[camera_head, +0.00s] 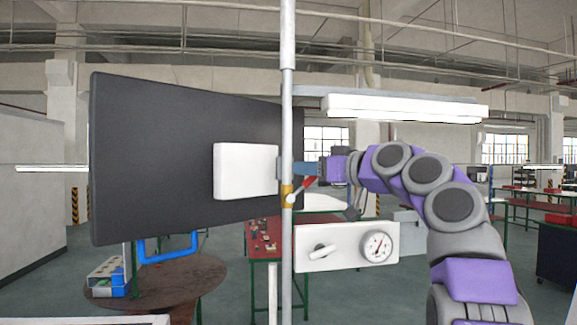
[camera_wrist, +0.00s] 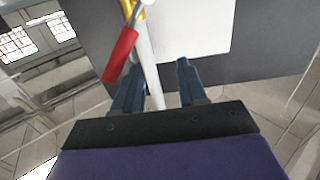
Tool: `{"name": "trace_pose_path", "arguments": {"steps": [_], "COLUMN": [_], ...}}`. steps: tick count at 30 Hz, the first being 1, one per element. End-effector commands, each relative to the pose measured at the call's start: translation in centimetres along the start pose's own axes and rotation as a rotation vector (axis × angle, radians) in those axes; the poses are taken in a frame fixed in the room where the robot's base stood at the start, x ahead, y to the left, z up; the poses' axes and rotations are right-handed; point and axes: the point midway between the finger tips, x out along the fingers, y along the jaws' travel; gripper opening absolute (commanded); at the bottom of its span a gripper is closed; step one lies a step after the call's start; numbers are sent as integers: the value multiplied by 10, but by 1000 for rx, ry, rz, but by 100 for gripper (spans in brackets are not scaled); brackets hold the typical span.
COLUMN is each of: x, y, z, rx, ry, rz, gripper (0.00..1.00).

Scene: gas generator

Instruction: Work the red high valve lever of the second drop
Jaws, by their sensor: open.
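The red lever (camera_head: 304,186) sits on a yellow valve (camera_head: 287,195) on the vertical grey pipe (camera_head: 287,120). It slants up and right from the valve in the head view. My gripper (camera_head: 300,168) is open at the pipe, just above the lever. In the wrist view, my gripper (camera_wrist: 159,68) has its blue fingers spread, with the pipe (camera_wrist: 150,75) showing between them. The red lever (camera_wrist: 121,55) shows to the left of the left finger, seemingly outside the jaws. I cannot tell whether finger and lever touch. The yellow valve (camera_wrist: 131,8) is at the top edge.
A large dark panel (camera_head: 150,150) with a white box (camera_head: 245,170) stands behind the pipe. A white panel with a knob and a gauge (camera_head: 377,246) is below my arm. A round brown table (camera_head: 180,285) with a blue pipe bend is at lower left.

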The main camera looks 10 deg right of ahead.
Motion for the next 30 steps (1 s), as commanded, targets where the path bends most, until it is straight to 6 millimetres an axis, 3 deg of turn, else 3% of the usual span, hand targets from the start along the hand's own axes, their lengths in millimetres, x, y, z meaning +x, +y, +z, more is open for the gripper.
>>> {"name": "trace_pose_path", "arguments": {"steps": [30], "x": [-65], "y": [-1], "z": [8], "rx": [-2], "ry": [4], "rz": [3], "gripper": [42]}}
